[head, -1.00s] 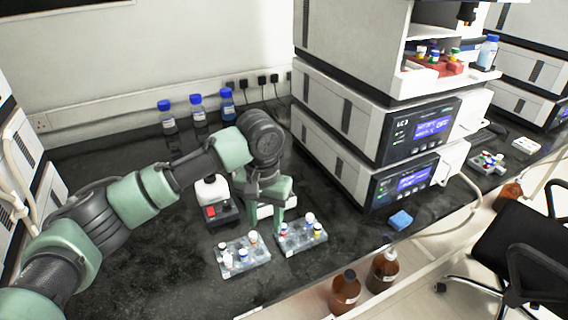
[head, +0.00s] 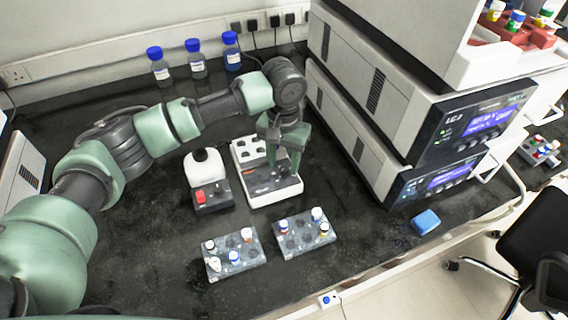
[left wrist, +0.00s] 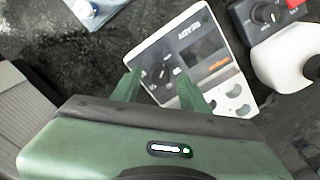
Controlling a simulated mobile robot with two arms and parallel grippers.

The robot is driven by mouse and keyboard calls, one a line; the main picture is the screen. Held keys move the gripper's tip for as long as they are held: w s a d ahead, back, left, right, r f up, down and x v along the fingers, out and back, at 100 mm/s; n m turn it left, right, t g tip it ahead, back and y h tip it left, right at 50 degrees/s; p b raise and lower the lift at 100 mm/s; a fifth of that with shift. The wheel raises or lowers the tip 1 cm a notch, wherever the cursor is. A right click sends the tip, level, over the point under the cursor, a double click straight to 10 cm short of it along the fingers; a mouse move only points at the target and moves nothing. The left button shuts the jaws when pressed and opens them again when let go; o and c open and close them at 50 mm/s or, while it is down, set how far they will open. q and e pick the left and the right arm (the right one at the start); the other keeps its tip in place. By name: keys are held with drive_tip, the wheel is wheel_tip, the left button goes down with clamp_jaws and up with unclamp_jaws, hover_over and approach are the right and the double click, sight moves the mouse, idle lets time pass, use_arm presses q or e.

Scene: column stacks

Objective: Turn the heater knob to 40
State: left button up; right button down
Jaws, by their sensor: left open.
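The heater (head: 243,152) is a white block with round holes at its back and a dark sloped front panel. In the left wrist view the heater (left wrist: 226,88) shows its panel with small dark round controls, an orange display strip and a lettered label. The heater knob (left wrist: 166,72) is small there, and its setting cannot be read. My left gripper (head: 284,166) is open, pointing down above the heater's panel. In the left wrist view its green fingers (left wrist: 158,76) are apart, on either side of the control area, with nothing between them. Contact with the knob cannot be told. My right gripper is out of view.
A white-topped device with a red switch (head: 212,192) stands just left of the heater. Two vial racks (head: 232,256) (head: 306,236) lie in front. Stacked instruments (head: 400,110) stand to the right, with a blue block (head: 425,222) near the edge. Blue-capped bottles (head: 196,60) stand behind.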

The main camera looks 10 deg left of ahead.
sight(284, 171)
use_arm(q)
drive_tip(key=shift+w+f, duration=0.1)
drive_tip(key=shift+f, duration=1.1)
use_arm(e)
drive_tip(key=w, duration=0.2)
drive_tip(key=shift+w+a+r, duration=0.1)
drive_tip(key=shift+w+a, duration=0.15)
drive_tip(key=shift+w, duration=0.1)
use_arm(q)
drive_tip(key=shift+c, duration=0.3)
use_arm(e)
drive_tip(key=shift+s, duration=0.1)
use_arm(q)
clamp_jaws()
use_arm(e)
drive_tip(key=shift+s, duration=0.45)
